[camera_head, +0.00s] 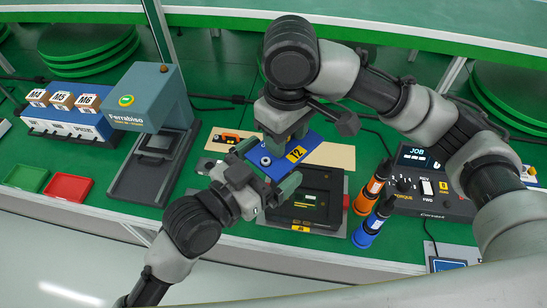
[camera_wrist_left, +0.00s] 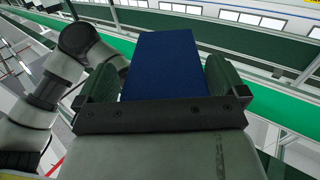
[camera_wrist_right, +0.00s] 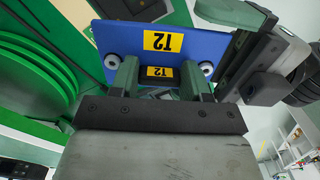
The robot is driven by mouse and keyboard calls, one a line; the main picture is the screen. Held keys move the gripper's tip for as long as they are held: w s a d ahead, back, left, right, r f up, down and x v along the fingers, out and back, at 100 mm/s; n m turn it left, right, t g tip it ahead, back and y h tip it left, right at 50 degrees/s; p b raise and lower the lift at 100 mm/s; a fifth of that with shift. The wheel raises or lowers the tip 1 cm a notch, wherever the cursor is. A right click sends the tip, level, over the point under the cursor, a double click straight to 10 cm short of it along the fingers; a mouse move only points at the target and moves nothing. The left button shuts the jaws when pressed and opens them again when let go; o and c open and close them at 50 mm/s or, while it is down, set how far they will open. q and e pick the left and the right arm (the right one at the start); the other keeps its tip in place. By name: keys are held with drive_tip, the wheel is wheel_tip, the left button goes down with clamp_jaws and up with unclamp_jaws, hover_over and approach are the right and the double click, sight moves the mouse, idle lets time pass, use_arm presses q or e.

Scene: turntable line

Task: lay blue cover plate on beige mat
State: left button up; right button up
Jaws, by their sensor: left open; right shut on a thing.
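The blue cover plate (camera_head: 313,139) has a yellow label and round fittings. It is held tilted above the bench, in front of the beige mat (camera_head: 335,156), which it partly hides. My right gripper (camera_head: 284,138) is shut on the plate from the far side. The right wrist view shows the plate (camera_wrist_right: 190,45) at its fingers, with a yellow T2 label. My left gripper (camera_head: 268,168) is open at the plate's near side, its fingers spread on either side of it. In the left wrist view the plate's plain blue face (camera_wrist_left: 162,60) stands between the fingers; contact cannot be told.
A black device (camera_head: 310,200) on a grey base sits just in front of the plate. Orange and blue cylinders (camera_head: 368,205) and a control box (camera_head: 430,185) stand to the right. A grey press (camera_head: 150,130), green tray (camera_head: 27,177) and red tray (camera_head: 68,187) are left.

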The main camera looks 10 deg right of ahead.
use_arm(q)
drive_tip(key=shift+w+d, duration=0.3)
drive_tip(key=shift+d, duration=0.1)
